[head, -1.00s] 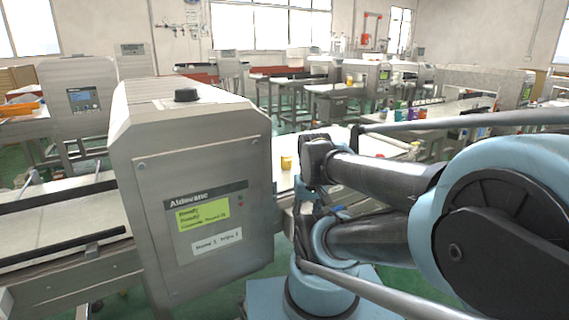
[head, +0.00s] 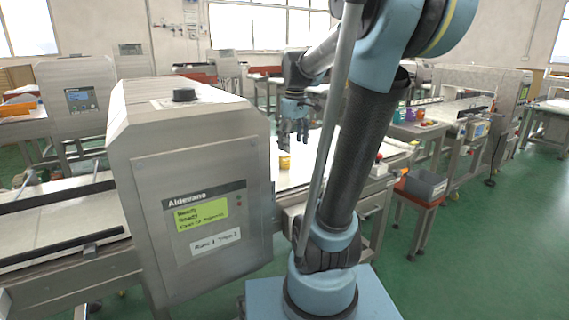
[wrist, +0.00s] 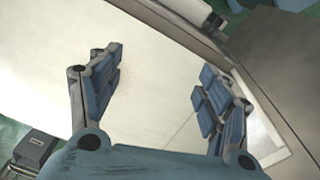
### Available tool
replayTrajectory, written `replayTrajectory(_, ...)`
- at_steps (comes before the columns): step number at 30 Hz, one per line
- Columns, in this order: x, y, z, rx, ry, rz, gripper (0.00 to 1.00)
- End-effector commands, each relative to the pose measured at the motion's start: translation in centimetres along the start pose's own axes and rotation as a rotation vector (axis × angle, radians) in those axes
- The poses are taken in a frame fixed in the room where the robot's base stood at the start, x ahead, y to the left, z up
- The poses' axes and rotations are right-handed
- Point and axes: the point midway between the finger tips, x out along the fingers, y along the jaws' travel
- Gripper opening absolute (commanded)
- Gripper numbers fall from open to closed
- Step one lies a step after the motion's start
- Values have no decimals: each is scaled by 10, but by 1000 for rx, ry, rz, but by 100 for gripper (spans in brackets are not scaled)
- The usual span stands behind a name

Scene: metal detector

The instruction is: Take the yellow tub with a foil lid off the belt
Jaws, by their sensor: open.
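The yellow tub (head: 284,160) stands on the pale belt (head: 312,150) just right of the metal detector housing in the head view. Its lid is too small there to make out. My gripper (head: 292,140) hangs above the belt, fingers pointing down, close above or behind the tub; the exact gap cannot be told. In the wrist view my gripper (wrist: 160,98) is open, with nothing between its blue-padded fingers but the pale belt surface (wrist: 160,60). The tub does not show in the wrist view.
A red button (head: 379,157) sits on a box at the belt's right. A red stool (head: 418,190) carries a grey bin (head: 426,183). Green floor is clear at right.

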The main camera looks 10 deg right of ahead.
Motion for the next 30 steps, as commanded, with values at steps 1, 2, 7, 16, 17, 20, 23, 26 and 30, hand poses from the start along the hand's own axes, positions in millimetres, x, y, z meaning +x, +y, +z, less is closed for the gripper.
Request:
replayTrajectory(1, -6, 11, -13, -37, -5, -4, 71)
replayTrajectory(2, -9, 16, -20, -60, -8, -7, 71)
replayTrajectory(7, -22, 48, -59, -195, -23, -24, 71)
replayTrajectory(16, -30, 98, -120, -409, -44, -55, 71)
replayTrajectory(17, -30, 102, -125, -424, -45, -58, 71)
replayTrajectory(20, -30, 111, -136, -467, -48, -65, 71)
replayTrajectory(23, -30, 116, -142, -491, -50, -68, 71)
replayTrajectory(26, -25, 118, -145, -501, -50, -70, 71)
replayTrajectory(30, -7, 116, -143, -503, -50, -70, 71)
